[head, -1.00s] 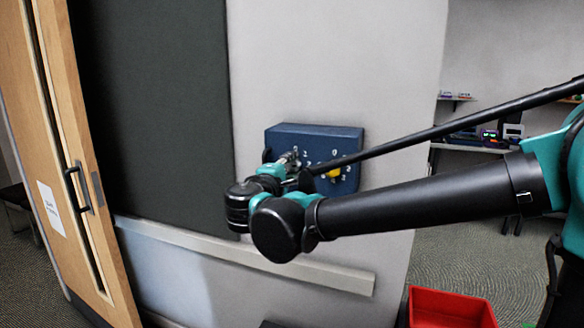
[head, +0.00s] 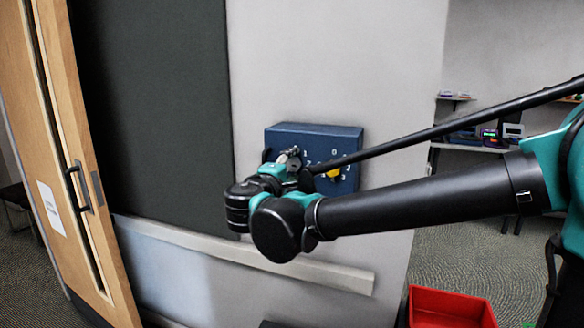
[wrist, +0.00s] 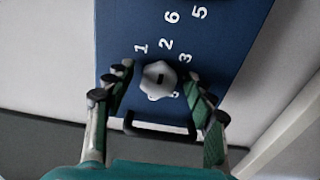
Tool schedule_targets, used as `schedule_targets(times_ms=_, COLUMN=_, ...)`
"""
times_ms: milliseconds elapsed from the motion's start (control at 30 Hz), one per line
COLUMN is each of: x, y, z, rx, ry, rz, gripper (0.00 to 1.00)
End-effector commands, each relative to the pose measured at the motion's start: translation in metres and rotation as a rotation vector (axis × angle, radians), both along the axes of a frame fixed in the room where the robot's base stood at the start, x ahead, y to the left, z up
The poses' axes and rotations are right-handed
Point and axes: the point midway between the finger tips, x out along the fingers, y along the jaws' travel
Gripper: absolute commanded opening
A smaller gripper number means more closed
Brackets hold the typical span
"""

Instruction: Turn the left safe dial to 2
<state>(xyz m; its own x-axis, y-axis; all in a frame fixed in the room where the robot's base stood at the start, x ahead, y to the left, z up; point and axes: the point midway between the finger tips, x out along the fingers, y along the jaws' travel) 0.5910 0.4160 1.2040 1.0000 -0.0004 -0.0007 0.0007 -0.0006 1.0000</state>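The blue safe box (head: 342,134) is on the pale wall, with white numerals on its face. The pale grey left dial (wrist: 158,80) shows in the wrist view, with numerals 1, 2 and 3 around it and a dark slot near its middle. I cannot tell which numeral it points at. My gripper (wrist: 159,86) is open, one finger on each side of the dial, with visible gaps beside it. In the head view my gripper (head: 288,158) is in front of the box's left part and hides the left dial. A yellow dial (head: 334,172) sits to the right, partly behind my arm.
Numerals 6 and 5 are further up the panel in the wrist view. A dark board (head: 155,110) and a wooden door (head: 85,150) are to the left. A pale ledge (head: 300,268) runs below the box. A red bin (head: 450,308) is at lower right.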

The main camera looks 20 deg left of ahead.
Motion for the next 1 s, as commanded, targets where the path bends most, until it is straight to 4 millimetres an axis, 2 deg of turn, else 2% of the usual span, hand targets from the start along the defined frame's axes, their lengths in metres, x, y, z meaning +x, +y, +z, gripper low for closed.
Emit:
schedule_targets(times_ms=233, x=0.0, y=0.0, z=0.0, rx=0.0, ry=0.0, rz=0.001, gripper=0.56)
schedule_targets(times_ms=367, x=-0.008, y=0.001, z=0.0, rx=0.0, ry=-0.001, rz=0.002, gripper=0.56)
schedule_targets(times_ms=467, x=-0.023, y=0.001, z=0.0, rx=0.0, ry=0.0, rz=0.004, gripper=0.56)
schedule_targets(times_ms=800, x=-0.09, y=0.001, z=0.0, rx=0.0, ry=0.0, rz=0.005, gripper=0.56)
schedule_targets(times_ms=1000, x=-0.114, y=0.001, z=0.0, rx=0.0, ry=0.0, rz=0.002, gripper=0.56)
